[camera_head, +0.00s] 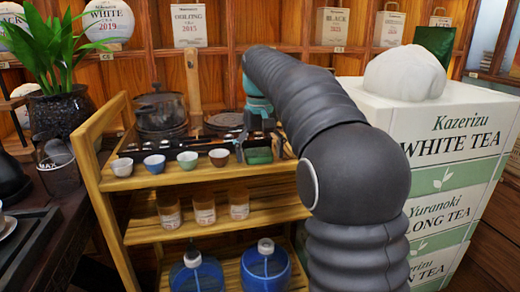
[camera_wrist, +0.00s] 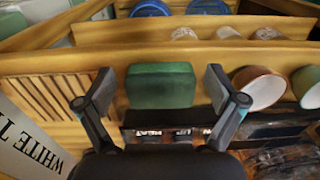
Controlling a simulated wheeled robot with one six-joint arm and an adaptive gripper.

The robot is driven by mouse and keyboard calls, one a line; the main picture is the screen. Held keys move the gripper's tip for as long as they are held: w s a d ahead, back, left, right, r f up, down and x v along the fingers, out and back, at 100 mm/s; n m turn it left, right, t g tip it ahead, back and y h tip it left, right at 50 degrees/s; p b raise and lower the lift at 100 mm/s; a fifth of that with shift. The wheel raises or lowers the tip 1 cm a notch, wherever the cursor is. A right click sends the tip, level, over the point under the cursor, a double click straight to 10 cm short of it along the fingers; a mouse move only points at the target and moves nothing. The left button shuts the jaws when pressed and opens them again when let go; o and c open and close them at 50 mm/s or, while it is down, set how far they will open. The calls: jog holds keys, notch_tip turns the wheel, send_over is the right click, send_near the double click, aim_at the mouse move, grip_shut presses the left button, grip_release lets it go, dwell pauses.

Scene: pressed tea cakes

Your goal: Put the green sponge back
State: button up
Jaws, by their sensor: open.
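The green sponge (camera_wrist: 160,86) is a rounded dark green block in the middle of the wrist view. In the head view it shows as a small green patch (camera_head: 259,156) at the right end of the shelf rack's top, partly shaded. My gripper (camera_wrist: 160,80) is open, with one finger on each side of the sponge and a gap to both. In the head view my arm hides most of the gripper. I cannot tell how far the fingertips are above the shelf.
Small cups (camera_head: 188,160) stand in a row left of the sponge, on the wooden rack (camera_head: 150,181). A dark glass pot (camera_head: 161,114) stands behind them. Jars and blue bottles (camera_head: 197,274) fill the lower shelves. Stacked white tea boxes (camera_head: 440,138) stand close on the right.

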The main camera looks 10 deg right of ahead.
aim_at(260, 154)
notch_tip(260, 154, up, 12)
jog(key=p, duration=0.1)
jog(key=shift+r+p, duration=0.15)
jog(key=shift+p, duration=0.15)
jog(key=shift+s, duration=0.1)
dwell(0.3)
jog(key=s+f+t, duration=0.2)
jog(key=s+f, duration=0.1)
jog(key=s, duration=0.5)
jog(key=s+f+t, duration=0.1)
jog(key=s+f, duration=0.2)
jog(key=s, duration=0.5)
jog(key=s+f+t, duration=0.2)
jog(key=s+f, duration=1.1)
jog(key=f, duration=0.4)
jog(key=shift+s+t, duration=0.3)
